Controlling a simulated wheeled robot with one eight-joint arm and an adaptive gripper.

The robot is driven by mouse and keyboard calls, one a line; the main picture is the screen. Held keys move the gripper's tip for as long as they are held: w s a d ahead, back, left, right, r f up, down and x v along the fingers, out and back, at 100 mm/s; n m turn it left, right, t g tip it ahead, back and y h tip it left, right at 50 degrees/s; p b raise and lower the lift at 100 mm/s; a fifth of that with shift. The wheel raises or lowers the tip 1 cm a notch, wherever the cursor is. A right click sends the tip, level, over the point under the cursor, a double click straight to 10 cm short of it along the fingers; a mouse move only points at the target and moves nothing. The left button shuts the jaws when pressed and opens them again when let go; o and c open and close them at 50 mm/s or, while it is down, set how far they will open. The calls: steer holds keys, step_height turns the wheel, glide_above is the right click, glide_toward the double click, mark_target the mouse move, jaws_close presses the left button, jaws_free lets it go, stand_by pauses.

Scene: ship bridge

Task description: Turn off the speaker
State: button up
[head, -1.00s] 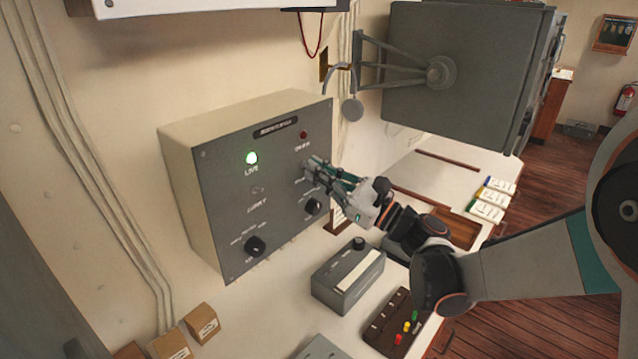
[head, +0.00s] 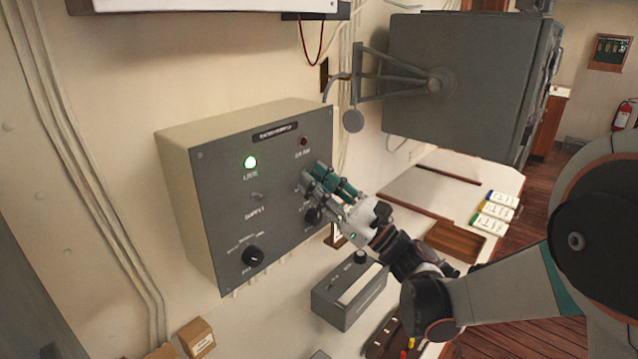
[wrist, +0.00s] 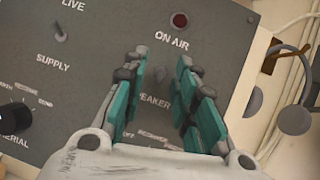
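The grey wall panel (head: 215,190) carries a toggle switch (wrist: 160,73) above a partly covered label reading "PEAKER". In the wrist view the toggle shows between the fingertips of my gripper (wrist: 163,62). The fingers are apart, one on each side of it, and I cannot tell whether either touches it. In the head view my gripper (head: 313,180) is in front of the panel's right side and hides this switch.
The green LIVE lamp (head: 250,162) is lit; the ON AIR lamp (head: 303,141) is dark red. A SUPPLY toggle (wrist: 60,32) and an AERIAL knob (head: 253,257) are to the left. A grey box (head: 348,295) stands below, and a large grey bracketed unit (head: 455,85) juts out above right.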

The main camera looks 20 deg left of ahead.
steer(key=shift+w+d+f, duration=0.1)
steer(key=v, duration=1.1)
steer(key=shift+d+f, duration=0.15)
steer(key=shift+d, duration=0.2)
steer(key=s+d+f+n+t+h, duration=0.1)
steer(key=s+d+n+h, duration=0.4)
steer(key=d, duration=0.7)
steer(key=s+d+f+n+t+h, duration=0.1)
steer(key=s+d+f+n+h, duration=0.3)
steer(key=d+h, duration=0.6)
steer(key=s+d+f+n+t+h, duration=0.1)
steer(key=s+d+f+n+h, duration=0.1)
steer(key=s+d+n+h, duration=0.6)
steer(key=d, duration=0.5)
steer(key=shift+s+d+f+n+t, duration=0.2)
steer(key=shift+d+f+n+t, duration=0.1)
steer(key=shift+d+t, duration=0.1)
